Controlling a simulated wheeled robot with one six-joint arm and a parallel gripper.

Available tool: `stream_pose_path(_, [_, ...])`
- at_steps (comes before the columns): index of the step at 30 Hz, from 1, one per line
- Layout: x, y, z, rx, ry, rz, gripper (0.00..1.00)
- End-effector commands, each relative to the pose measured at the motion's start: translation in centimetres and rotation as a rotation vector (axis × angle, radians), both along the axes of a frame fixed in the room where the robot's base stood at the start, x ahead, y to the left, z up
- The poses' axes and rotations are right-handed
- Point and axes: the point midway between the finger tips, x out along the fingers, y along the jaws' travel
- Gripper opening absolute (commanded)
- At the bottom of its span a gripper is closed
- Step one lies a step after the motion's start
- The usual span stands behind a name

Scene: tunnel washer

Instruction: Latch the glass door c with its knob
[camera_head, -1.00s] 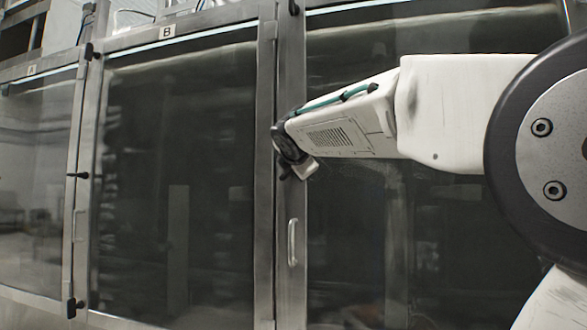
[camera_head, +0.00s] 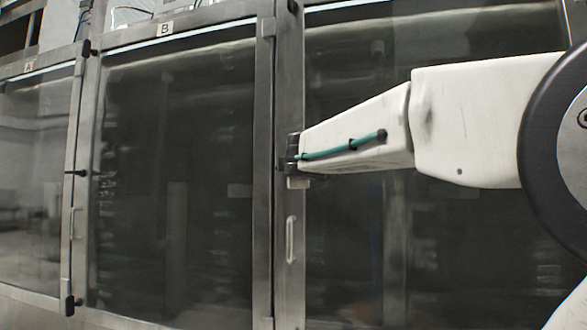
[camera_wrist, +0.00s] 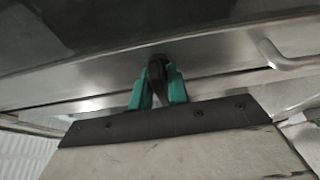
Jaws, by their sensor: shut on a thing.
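The glass door c (camera_head: 345,245) is the dark pane to the right of door B, behind my arm; its letter is not in view. It looks flush with its steel frame. My gripper (camera_head: 294,160) is at the door's left edge, above the bar handle (camera_head: 290,240). In the wrist view, my gripper's teal fingers (camera_wrist: 159,88) are closed on both sides of the black knob (camera_wrist: 156,70), against the metal door edge. The knob is hidden behind my gripper in the head view.
Glass door B (camera_head: 180,200) stands to the left, with door A (camera_head: 28,190) beyond it. The door's bar handle also shows close to my gripper, at the right in the wrist view (camera_wrist: 285,60).

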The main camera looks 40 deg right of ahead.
Motion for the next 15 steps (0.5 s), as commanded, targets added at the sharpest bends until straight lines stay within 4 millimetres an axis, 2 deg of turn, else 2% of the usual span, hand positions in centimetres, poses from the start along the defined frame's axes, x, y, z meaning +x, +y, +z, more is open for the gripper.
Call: stream_pose_path(15, [-0.01,-0.04,-0.07,0.032,-0.039,-0.002,0.00])
